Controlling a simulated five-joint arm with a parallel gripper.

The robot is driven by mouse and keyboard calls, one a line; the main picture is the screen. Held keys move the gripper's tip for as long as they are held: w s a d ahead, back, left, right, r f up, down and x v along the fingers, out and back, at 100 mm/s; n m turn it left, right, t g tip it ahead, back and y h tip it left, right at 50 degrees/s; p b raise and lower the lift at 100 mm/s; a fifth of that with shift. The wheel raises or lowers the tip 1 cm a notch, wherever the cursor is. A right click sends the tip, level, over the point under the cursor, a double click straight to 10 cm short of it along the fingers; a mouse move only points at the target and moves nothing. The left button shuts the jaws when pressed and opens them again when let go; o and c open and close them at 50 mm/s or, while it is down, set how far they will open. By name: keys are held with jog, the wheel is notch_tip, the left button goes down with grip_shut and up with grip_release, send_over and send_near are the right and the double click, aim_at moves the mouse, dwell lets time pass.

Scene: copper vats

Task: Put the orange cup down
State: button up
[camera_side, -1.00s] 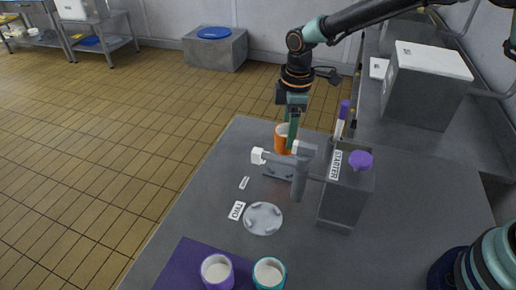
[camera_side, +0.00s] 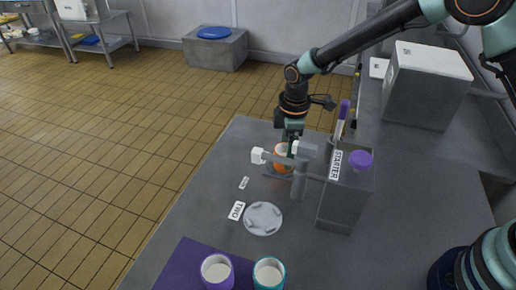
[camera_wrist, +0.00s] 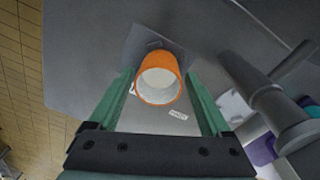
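The orange cup (camera_side: 283,158) is upright at the far part of the grey table, over a dark plate (camera_wrist: 140,38), partly hidden in the side view by a grey post with a crossbar (camera_side: 300,180). My gripper (camera_side: 290,146) is above and around it, its fingertips largely hidden there. In the wrist view the cup (camera_wrist: 158,78) sits between my two green fingertips, which are against its sides or very close. I see its pale inside. Whether its base touches the plate is hard to tell.
A grey box (camera_side: 343,203) with a STARTER label and purple knob stands right of the cup. A round grey disc (camera_side: 263,219) lies nearer, beside a TWO label (camera_side: 236,211). A purple cup (camera_side: 217,272) and a teal cup (camera_side: 269,274) are at the front.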

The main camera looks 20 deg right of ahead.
dwell(0.3)
notch_tip(320, 180, up, 12)
jog(key=s+d+r+m+t, duration=0.2)
jog(key=s+d+r+m, duration=0.45)
jog(key=d+r, duration=0.25)
jog(key=s+d+m+t, duration=0.3)
jog(key=s+d+m, duration=0.3)
jog(key=s, duration=0.4)
jog(key=shift+s+d+r+m, duration=0.2)
jog(key=shift+s+m, duration=0.15)
jog(key=shift+m, duration=0.2)
